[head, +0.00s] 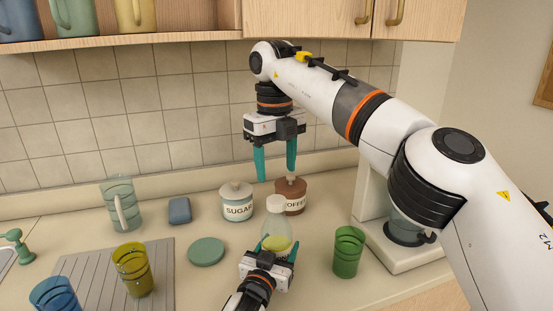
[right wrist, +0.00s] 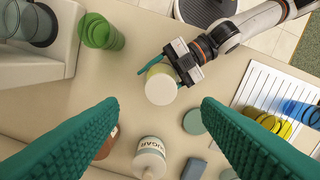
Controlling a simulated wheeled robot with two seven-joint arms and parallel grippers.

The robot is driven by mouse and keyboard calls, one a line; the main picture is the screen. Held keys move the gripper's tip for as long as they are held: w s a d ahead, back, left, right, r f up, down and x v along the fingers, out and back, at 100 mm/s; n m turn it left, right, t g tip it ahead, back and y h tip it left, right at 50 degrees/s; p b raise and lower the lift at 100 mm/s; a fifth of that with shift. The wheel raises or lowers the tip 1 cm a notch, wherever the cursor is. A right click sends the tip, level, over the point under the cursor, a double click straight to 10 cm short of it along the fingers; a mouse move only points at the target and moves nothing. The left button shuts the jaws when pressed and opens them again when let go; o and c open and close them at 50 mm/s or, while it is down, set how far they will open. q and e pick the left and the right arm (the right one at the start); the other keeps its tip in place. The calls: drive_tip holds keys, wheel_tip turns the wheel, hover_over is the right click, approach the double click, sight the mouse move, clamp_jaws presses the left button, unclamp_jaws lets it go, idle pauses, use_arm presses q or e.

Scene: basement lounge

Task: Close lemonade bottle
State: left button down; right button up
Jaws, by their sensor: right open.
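The lemonade bottle (head: 277,229) is clear with yellow-green contents and stands upright on the counter. A white cap (head: 276,204) sits on its top; how tightly it sits I cannot tell. The cap also shows from above in the right wrist view (right wrist: 160,88). My left gripper (head: 277,250) has its teal fingers around the bottle's lower body from the front, shut on it. My right gripper (head: 276,175) is open and empty, pointing down above the bottle. In the right wrist view its fingers (right wrist: 160,104) are spread wide, with the cap between and below them.
Behind the bottle stand a sugar jar (head: 237,205) and a brown coffee jar (head: 291,198). A green glass (head: 348,252) and a coffee machine (head: 400,258) are at the right. A round green disc (head: 206,251), pitcher (head: 121,206), yellow glass (head: 133,270) and blue glass (head: 55,295) are left.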

sight(276, 199)
drive_tip(key=n, duration=0.5)
drive_tip(key=shift+r, duration=0.3)
drive_tip(key=shift+f, duration=0.15)
drive_tip(key=shift+f, duration=3.9)
drive_tip(key=shift+c, duration=0.6)
drive_tip(key=c, duration=0.9)
drive_tip(key=shift+c, duration=0.2)
drive_tip(key=o, duration=1.2)
drive_tip(key=shift+c, duration=0.2)
